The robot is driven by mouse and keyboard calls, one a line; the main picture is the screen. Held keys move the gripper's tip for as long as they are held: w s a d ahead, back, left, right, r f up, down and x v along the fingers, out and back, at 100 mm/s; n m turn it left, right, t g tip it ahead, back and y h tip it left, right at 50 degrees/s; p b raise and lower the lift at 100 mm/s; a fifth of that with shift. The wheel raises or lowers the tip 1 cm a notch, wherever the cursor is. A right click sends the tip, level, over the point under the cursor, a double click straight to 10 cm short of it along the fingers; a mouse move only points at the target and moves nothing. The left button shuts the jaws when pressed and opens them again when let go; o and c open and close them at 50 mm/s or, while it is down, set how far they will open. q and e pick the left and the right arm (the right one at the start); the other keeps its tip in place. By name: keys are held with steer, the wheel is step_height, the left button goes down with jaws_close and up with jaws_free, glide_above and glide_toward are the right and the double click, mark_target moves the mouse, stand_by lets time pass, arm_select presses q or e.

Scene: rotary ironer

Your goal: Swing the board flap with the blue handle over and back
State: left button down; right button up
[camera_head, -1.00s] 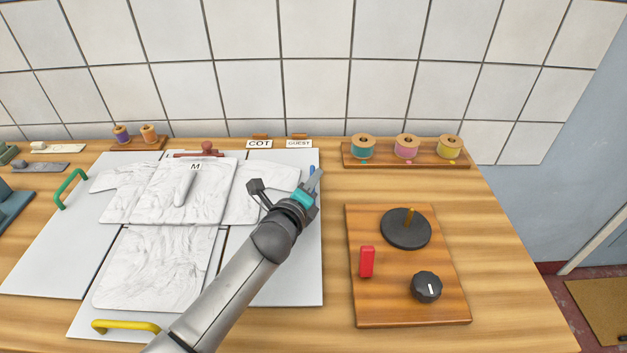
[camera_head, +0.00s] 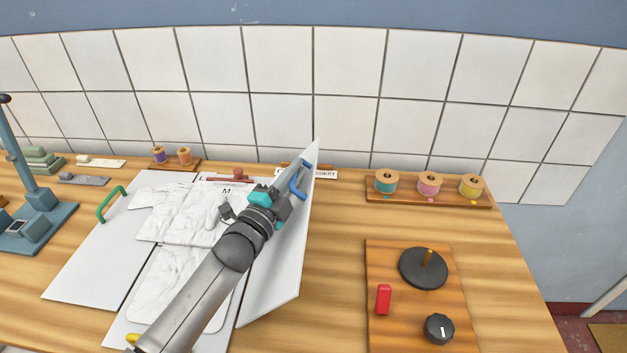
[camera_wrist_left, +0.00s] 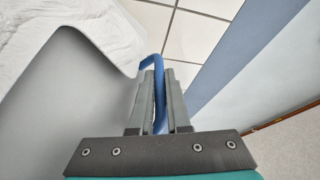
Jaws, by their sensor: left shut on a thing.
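The board flap (camera_head: 275,270) with the blue handle is the right-hand white panel of the folding board. It stands raised on edge, tilted steeply up. Its blue handle (camera_head: 299,188) is on the right, near the far end. My left gripper (camera_head: 297,180) is shut on this handle, and in the left wrist view the blue handle (camera_wrist_left: 152,62) runs between both fingers (camera_wrist_left: 158,78). A white marbled garment (camera_head: 168,218) lies on the board's other panels, with a plate marked M on it. My arm hides the garment's right side. My right gripper is not in view.
Left panel (camera_head: 75,260) with a green handle (camera_head: 110,203) lies flat; a yellow handle (camera_head: 133,340) shows at the front. To the right are a spool rack (camera_head: 400,198) and a wooden control board (camera_head: 400,335). Small signs stand behind the flap. The tiled wall is close behind.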

arm_select(q)
steer(key=a+n+t+y+b, duration=0.2)
steer(key=a+n, duration=0.8)
steer(key=a, duration=0.6)
steer(key=shift+a+f+t+y+b, duration=0.35)
steer(key=shift+t+b, duration=0.35)
steer(key=shift+b, duration=0.5)
steer(key=shift+a, duration=0.1)
steer(key=c, duration=1.2)
jaws_free()
steer(key=shift+a, duration=0.1)
steer(key=shift+o, duration=0.2)
steer(key=shift+r, duration=0.1)
